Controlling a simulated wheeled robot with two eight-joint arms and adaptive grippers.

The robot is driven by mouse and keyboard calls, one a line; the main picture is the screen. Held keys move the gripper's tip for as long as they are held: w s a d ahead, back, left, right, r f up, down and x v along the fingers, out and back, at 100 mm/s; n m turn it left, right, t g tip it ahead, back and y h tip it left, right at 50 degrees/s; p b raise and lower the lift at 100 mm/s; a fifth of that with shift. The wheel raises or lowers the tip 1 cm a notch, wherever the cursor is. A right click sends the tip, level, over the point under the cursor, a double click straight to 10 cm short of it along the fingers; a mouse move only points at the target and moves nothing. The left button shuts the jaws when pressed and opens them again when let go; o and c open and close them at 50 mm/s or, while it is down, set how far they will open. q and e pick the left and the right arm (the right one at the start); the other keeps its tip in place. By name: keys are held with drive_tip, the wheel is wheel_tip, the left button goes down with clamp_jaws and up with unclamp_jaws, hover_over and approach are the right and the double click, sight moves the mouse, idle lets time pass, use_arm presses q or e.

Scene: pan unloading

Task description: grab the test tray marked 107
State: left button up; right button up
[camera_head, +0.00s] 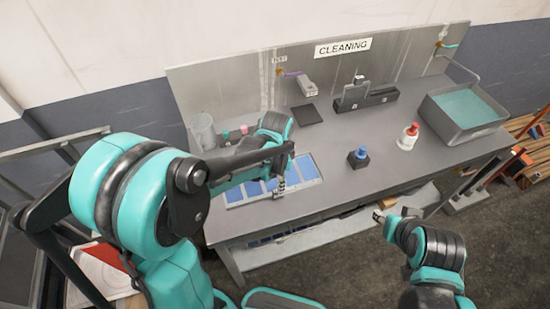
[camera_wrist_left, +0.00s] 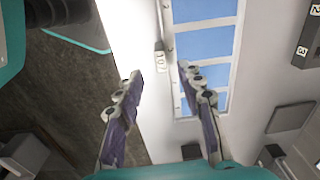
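The test tray (camera_head: 308,168) lies near the front edge of the grey table, a pale frame with blue panels.
A blue-capped dark bottle (camera_head: 358,158) and a red-capped white bottle (camera_head: 408,136) stand right of the tray. A grey basin (camera_head: 465,110) is at the far right. A clear beaker (camera_head: 203,130) stands at back left. A dark flat pad (camera_head: 305,114) lies behind the tray.

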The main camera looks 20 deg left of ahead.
use_arm(q)
drive_tip(key=shift+w+d+m, duration=0.25)
drive_tip(key=shift+w+m, duration=0.05)
drive_tip(key=shift+w, duration=0.15)
drive_tip(key=shift+w+d+f, duration=0.15)
drive_tip(key=shift+f, duration=0.1)
drive_tip(key=f, duration=0.2)
drive_tip(key=f+b, duration=0.1)
drive_tip(key=f, duration=0.4)
drive_tip(key=shift+s+a+f+b, duration=0.25)
drive_tip(key=shift+s+a+b, duration=0.05)
drive_tip(key=shift+s+b, duration=0.05)
use_arm(e)
drive_tip(key=shift+w+d+f, duration=0.15)
drive_tip(key=shift+w+f, duration=0.1)
drive_tip(key=shift+f, duration=0.15)
use_arm(q)
drive_tip(key=shift+c, duration=0.3)
clamp_jaws()
